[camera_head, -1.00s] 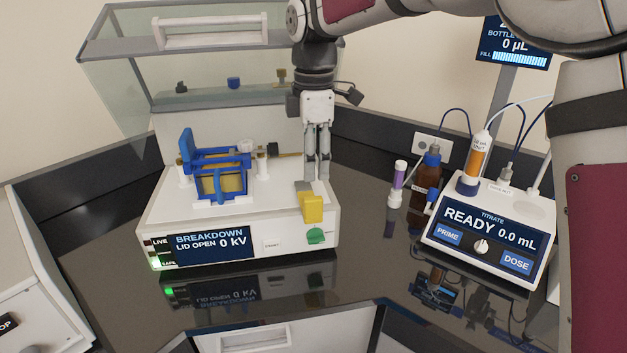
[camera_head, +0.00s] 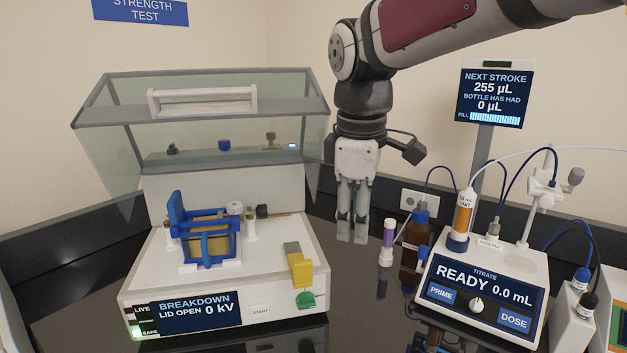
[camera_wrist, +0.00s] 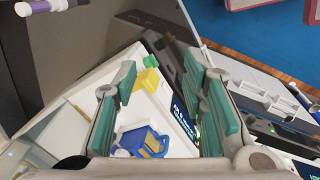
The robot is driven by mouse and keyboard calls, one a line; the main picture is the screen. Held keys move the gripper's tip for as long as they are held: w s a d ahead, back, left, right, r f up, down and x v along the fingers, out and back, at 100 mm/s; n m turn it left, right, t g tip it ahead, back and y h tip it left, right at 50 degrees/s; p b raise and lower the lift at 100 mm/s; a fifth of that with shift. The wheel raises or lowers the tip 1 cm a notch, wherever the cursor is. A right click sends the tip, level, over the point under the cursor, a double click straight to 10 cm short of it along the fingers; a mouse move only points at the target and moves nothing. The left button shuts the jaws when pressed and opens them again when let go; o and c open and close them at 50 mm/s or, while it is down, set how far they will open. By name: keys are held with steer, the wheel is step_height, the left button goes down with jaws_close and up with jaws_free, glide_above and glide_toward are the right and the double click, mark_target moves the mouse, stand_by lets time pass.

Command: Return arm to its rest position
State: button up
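My gripper (camera_head: 352,215) hangs with its fingers pointing down, right of the white breakdown tester (camera_head: 180,284) and left of the brown bottle (camera_head: 412,242). In the wrist view my gripper (camera_wrist: 163,82) shows its green-padded fingers wide apart with nothing between them. The blue test cell (camera_head: 210,238) sits on the tester. Beside it on the tester's front right are a yellow part (camera_head: 300,270) and a green knob (camera_head: 305,299). The tester's clear lid (camera_head: 120,130) is raised, and its screen reads "LID OPEN 0 kV".
The titrator (camera_head: 476,290), reading "READY 0.0 mL", stands at the right with tubes and a display (camera_head: 495,98) on a post. A purple-and-white vial (camera_head: 387,243) stands near the brown bottle.

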steer(key=s+d+f+m+t, duration=0.1)
steer(key=s+d+f+m, duration=0.1)
steer(key=s+d+m, duration=0.4)
steer(key=s+d+f+m+t, duration=0.2)
steer(key=s+d+m, duration=0.5)
steer(key=s, duration=0.7)
steer(key=shift+s+f+m, duration=0.25)
steer(key=shift+f+m, duration=0.45)
steer(key=shift+a, duration=0.1)
steer(key=shift+c, duration=0.3)
